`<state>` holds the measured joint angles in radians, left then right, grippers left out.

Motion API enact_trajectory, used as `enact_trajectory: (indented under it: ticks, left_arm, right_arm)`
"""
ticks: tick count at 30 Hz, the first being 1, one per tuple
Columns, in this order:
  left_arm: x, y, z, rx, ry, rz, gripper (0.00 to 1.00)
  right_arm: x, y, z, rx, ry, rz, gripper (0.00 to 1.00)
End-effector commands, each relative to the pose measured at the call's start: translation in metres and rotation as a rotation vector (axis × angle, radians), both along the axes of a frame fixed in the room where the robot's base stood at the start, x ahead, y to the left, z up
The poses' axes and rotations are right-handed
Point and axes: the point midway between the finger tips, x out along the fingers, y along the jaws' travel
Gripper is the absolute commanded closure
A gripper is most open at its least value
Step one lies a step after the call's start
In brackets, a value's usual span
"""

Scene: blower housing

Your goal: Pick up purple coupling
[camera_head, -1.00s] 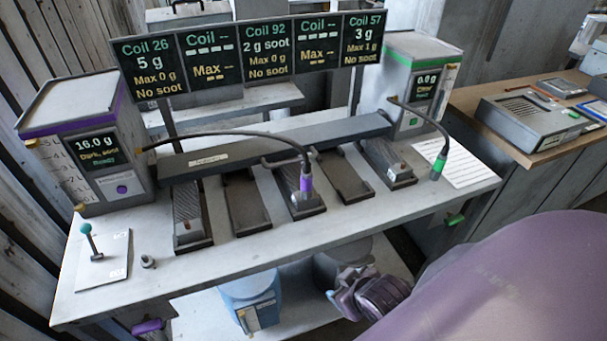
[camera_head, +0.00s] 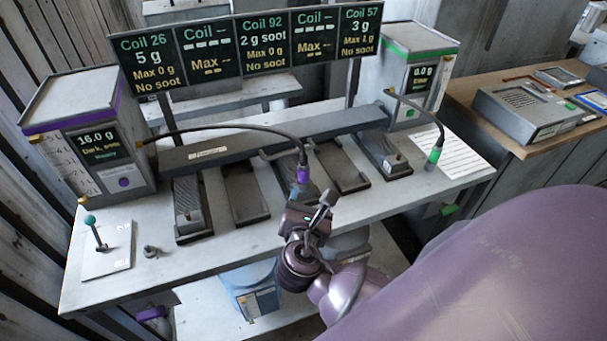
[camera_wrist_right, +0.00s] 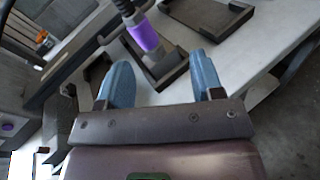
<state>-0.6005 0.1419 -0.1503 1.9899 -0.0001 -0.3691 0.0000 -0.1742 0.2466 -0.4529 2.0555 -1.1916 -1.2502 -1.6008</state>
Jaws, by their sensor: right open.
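The purple coupling (camera_head: 303,174) is a purple band at the end of a black hose, standing at the middle slot of the bench. It also shows in the right wrist view (camera_wrist_right: 145,37), ahead of the fingers and between their lines. My right gripper (camera_head: 318,205) is just in front of the coupling in the head view and hides the lower part of its slot. In the wrist view its two blue fingers (camera_wrist_right: 160,75) are apart with nothing between them. The coupling looks apart from both fingers. My left gripper is not in view.
A black hose (camera_head: 236,130) arches from the purple-topped box (camera_head: 95,140) to the coupling. Trays (camera_head: 245,195) flank the middle slot. A green coupling (camera_head: 435,154) hangs at the right. A lever plate (camera_head: 107,250) sits at the left front. The bench's front strip (camera_head: 215,262) is mostly clear.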

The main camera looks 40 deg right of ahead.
Motion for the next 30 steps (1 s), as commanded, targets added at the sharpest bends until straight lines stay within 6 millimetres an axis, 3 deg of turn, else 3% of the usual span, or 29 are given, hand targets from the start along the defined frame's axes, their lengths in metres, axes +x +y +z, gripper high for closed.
enact_trajectory:
  ticks: [4,10,30]
  left_arm:
    - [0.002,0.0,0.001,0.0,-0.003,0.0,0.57]
    - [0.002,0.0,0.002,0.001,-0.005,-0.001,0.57]
    - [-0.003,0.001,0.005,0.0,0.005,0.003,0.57]
  right_arm:
    - [0.013,0.01,0.011,-0.21,0.04,0.05,0.4]
    - [0.021,0.012,0.016,-0.29,0.056,0.066,0.4]
    - [0.079,-0.039,0.017,-0.287,0.057,0.063,0.4]
